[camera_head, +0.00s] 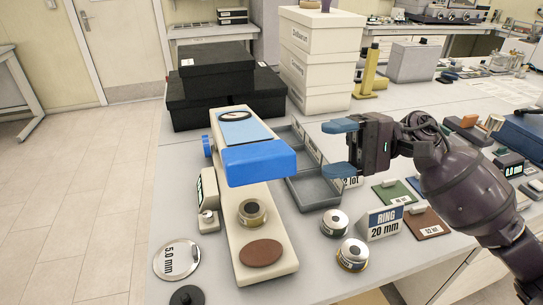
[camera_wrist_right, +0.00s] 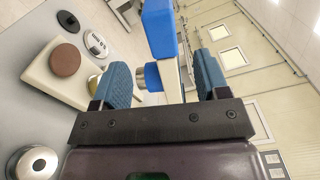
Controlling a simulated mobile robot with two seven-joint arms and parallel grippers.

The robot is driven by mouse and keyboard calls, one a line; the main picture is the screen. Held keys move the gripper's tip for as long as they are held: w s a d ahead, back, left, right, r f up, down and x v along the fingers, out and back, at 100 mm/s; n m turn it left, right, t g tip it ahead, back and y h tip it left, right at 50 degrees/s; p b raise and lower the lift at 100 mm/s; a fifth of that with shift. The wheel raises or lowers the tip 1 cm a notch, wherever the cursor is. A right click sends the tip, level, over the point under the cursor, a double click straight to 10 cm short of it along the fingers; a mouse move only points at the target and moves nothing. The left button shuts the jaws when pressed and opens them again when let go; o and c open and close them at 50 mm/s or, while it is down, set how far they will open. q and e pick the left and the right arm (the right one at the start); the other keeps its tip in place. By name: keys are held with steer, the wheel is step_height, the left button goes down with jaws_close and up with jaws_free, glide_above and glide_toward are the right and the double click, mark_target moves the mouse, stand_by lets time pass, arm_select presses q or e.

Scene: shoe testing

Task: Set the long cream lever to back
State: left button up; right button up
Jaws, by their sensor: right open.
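A cream testing device with a blue head (camera_head: 259,162) stands on the table left of centre in the head view. It has a round dial (camera_head: 236,116), a blue side knob (camera_head: 207,146) and a brown pad (camera_head: 261,253). A small cream piece with a display (camera_head: 209,188) is at its left side. I cannot tell which part is the long cream lever. My right gripper (camera_head: 341,147) is open and empty, right of the blue head. In the wrist view the blue head (camera_wrist_right: 159,30) shows beyond and between the open fingers (camera_wrist_right: 163,82). My left gripper is out of view.
A grey tray (camera_head: 313,192) lies right of the device. Metal rings (camera_head: 335,222) and a "RING 20 mm" sign (camera_head: 384,223) stand in front. A disc marked 5.0 mm (camera_head: 177,259) lies left. Black boxes (camera_head: 217,74) and white boxes (camera_head: 320,55) stand behind.

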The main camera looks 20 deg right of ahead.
mark_target(272, 160)
steer(key=a+p, duration=0.3)
steer(key=a, duration=0.6)
steer(key=shift+w+a+r, duration=0.1)
steer(key=shift+a, duration=0.75)
steer(key=shift+c, duration=0.5)
steer(key=c, duration=1.2)
steer(key=shift+w, duration=0.1)
jaws_close()
